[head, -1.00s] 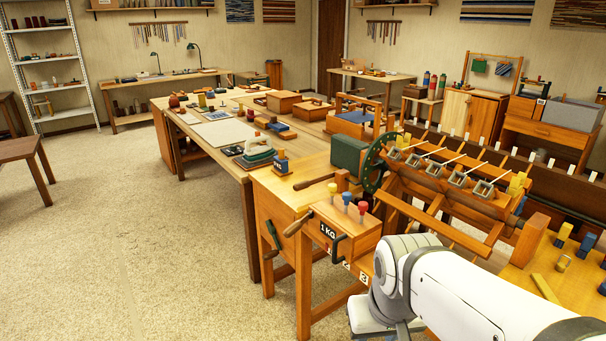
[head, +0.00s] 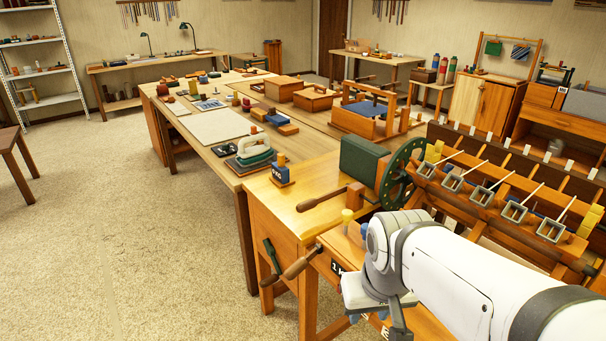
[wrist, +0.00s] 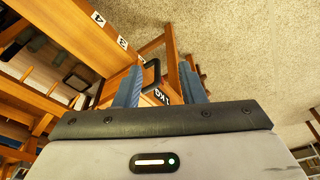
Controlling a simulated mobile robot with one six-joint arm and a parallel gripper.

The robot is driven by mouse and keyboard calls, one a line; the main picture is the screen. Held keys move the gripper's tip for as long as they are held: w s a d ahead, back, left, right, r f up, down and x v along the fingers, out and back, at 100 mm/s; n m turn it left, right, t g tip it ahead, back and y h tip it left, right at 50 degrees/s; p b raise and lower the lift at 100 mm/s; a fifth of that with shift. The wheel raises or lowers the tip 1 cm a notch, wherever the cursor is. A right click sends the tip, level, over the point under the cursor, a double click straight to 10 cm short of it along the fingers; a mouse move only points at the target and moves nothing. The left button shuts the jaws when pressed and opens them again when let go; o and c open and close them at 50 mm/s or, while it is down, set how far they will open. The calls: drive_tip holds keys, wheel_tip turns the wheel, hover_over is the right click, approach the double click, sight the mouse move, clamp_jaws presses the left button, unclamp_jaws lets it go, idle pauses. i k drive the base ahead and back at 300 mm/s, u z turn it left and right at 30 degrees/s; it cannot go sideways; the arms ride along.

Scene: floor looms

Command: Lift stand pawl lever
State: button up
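My gripper (wrist: 160,66) is open in the wrist view, with its two blue fingers apart. A black U-shaped handle (wrist: 152,74) on the wooden box marked 1 KG appears between the fingers; I cannot tell its depth relative to them. In the head view my white arm covers most of that box. A lever with a brown wooden grip (head: 320,200) lies by the toothed dark green wheel (head: 402,172). I cannot tell which one is the pawl lever.
The loom frame (head: 510,205) with several metal clips stands right of the wheel. A long bench (head: 215,125) with boxes and tools extends behind. The carpet (head: 130,240) at the left is clear.

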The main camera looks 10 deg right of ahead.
sight(307, 206)
drive_tip(key=z, duration=0.05)
drive_tip(key=k, duration=0.5)
drive_tip(key=u, duration=0.35)
drive_tip(key=i, duration=0.55)
drive_tip(key=u, duration=0.7)
drive_tip(key=i, duration=0.7)
drive_tip(key=z, duration=0.1)
